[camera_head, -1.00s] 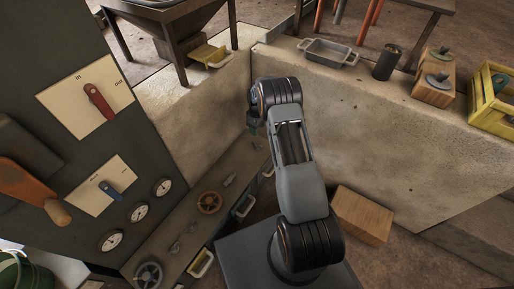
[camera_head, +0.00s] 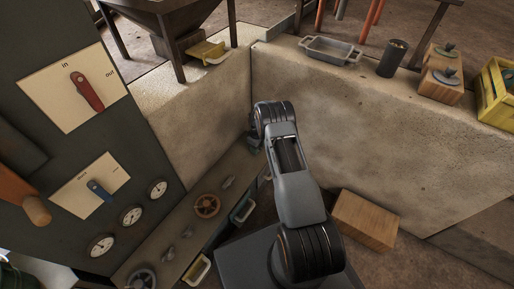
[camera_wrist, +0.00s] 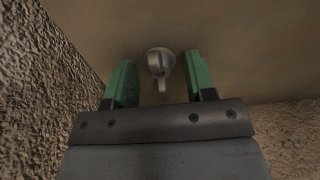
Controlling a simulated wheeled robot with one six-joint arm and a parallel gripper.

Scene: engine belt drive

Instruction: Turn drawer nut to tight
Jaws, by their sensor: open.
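A small grey metal nut (camera_wrist: 160,62) with a rounded head and a short tail pointing down shows in the wrist view, on a flat brownish panel (camera_wrist: 235,50). I take it to be the drawer nut; no marking for tight shows. My gripper (camera_wrist: 159,72) is open, with one green finger on each side of the nut and a visible gap on both sides. In the head view my gripper (camera_head: 253,145) is small and dark at the far end of the long low panel (camera_head: 236,169), by the wall corner. The nut there is hidden by my arm.
The long panel also carries a brown handwheel (camera_head: 207,205), a grey handwheel (camera_head: 142,278) and several small metal fittings (camera_head: 228,182). Drawer handles (camera_head: 243,210) stick out on its right side. Concrete walls (camera_head: 350,125) close in around the corner. A wooden box (camera_head: 365,220) stands right of my arm.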

